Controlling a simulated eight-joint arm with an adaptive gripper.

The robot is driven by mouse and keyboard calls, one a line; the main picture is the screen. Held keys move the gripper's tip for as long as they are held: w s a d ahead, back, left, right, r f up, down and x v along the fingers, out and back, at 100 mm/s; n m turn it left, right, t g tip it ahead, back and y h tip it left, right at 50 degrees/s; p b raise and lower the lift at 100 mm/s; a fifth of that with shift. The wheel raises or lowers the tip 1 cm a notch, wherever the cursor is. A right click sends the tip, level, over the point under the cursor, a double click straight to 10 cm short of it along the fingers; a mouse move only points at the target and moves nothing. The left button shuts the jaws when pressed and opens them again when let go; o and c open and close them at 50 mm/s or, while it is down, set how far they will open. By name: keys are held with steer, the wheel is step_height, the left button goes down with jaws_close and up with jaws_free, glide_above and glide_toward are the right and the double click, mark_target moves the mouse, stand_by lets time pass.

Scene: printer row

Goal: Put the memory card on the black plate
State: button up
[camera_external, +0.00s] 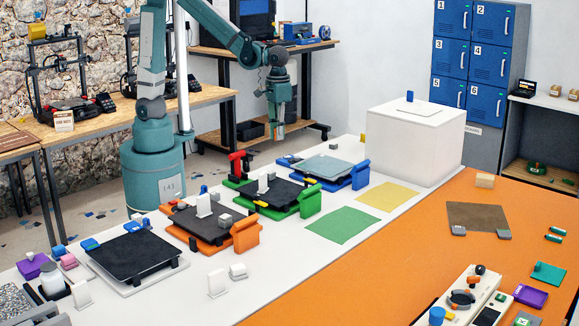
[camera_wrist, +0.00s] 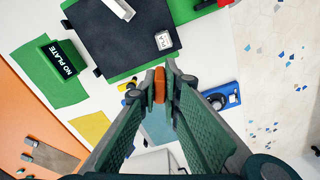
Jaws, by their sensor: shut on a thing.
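My gripper (camera_external: 277,131) hangs above the far part of the printer row, behind the green and blue printers. In the wrist view its fingertips (camera_wrist: 162,80) are shut on a small orange piece (camera_wrist: 159,86). I cannot tell for sure whether this piece is the memory card. A bare black plate (camera_external: 134,254) lies on the white printer at the near left. Another black plate (camera_external: 279,188) lies on the green printer with a white upright block on it. It also shows in the wrist view (camera_wrist: 118,48), to the left of my fingertips.
A dark plate (camera_external: 192,221) lies on the orange printer, and a grey plate (camera_external: 322,165) on the blue printer. A tall white box (camera_external: 414,140) stands at the right with a small blue piece (camera_external: 409,96) on top. Green (camera_external: 342,225) and yellow (camera_external: 389,196) mats lie flat.

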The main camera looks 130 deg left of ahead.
steer(key=w+d+m+p, duration=0.15)
steer(key=w+d, duration=0.25)
steer(key=d, duration=0.8)
steer(key=w+d+m, duration=0.3)
steer(key=w+d, duration=0.2)
steer(key=d, duration=0.6)
steer(key=w+d+m, duration=0.2)
steer(key=w+d, duration=0.2)
steer(key=d, duration=0.8)
steer(key=s+d+m+p, duration=0.1)
steer(key=s+d+m, duration=0.15)
steer(key=d, duration=0.95)
steer(key=s+d+m+p, duration=0.15)
steer(key=s+d, duration=0.25)
steer(key=d, duration=0.9)
steer(key=s+d+m, duration=0.3)
steer(key=d, duration=0.9)
steer(key=shift+d+f, duration=0.2)
steer(key=shift+f, duration=1.2)
steer(key=shift+d+f, duration=0.2)
steer(key=shift+f, duration=1.15)
glide_above(129, 249)
steer(key=shift+f+b, duration=0.35)
steer(key=shift+f, duration=2.75)
steer(key=shift+s, duration=0.1)
